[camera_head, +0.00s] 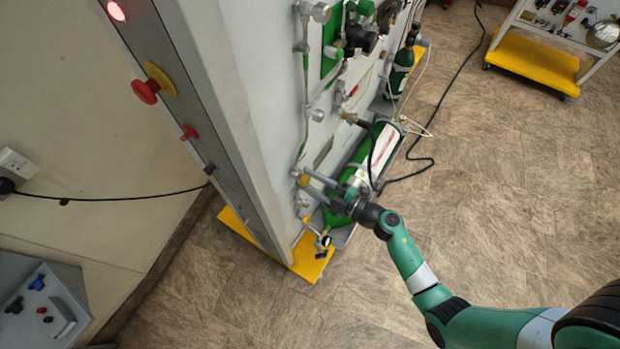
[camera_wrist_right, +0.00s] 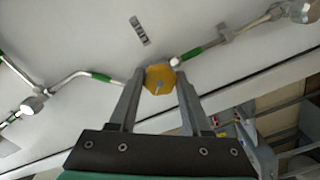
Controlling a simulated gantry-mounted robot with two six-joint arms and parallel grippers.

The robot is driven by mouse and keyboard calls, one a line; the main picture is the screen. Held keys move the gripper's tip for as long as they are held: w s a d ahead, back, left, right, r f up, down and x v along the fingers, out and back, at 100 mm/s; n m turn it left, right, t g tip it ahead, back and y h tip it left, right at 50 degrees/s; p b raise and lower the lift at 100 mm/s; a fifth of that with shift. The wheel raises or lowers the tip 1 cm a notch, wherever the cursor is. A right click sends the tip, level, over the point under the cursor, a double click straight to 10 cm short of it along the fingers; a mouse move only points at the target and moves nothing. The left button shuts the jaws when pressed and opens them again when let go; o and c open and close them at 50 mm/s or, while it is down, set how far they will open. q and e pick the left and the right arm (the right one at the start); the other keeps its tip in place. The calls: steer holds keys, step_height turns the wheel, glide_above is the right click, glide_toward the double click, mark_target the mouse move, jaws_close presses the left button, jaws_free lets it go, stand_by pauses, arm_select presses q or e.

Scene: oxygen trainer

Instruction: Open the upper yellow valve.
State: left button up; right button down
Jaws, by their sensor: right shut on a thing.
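The yellow valve (camera_wrist_right: 159,77) is a faceted knob on the white panel. The gripper is shut on the valve. I cannot tell how far the valve is turned. My left gripper is not in view.
Pipes with green bands (camera_wrist_right: 192,53) run to both sides of the valve. A red emergency button (camera_head: 146,91) is on the cabinet's edge. A yellow-based cart (camera_head: 535,62) stands at the upper right. The floor at right is mostly clear.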

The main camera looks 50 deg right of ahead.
steer(key=n, duration=0.6)
steer(key=shift+n, duration=0.3)
steer(key=n, duration=0.3)
steer(key=shift+n, duration=0.3)
steer(key=n+b, duration=0.1)
steer(key=n, duration=0.2)
steer(key=shift+n, duration=0.3)
steer(key=n+b, duration=0.1)
steer(key=n, duration=0.2)
steer(key=shift+n, duration=0.3)
steer(key=n+b, duration=0.1)
steer(key=n, duration=0.2)
steer(key=shift+n, duration=0.3)
steer(key=n+b, duration=0.1)
steer(key=n, duration=0.2)
steer(key=shift+n+b, duration=0.3)
steer(key=shift+r+n+b, duration=0.1)
steer(key=shift+n+b, duration=0.45)
steer(key=shift+n, duration=1.05)
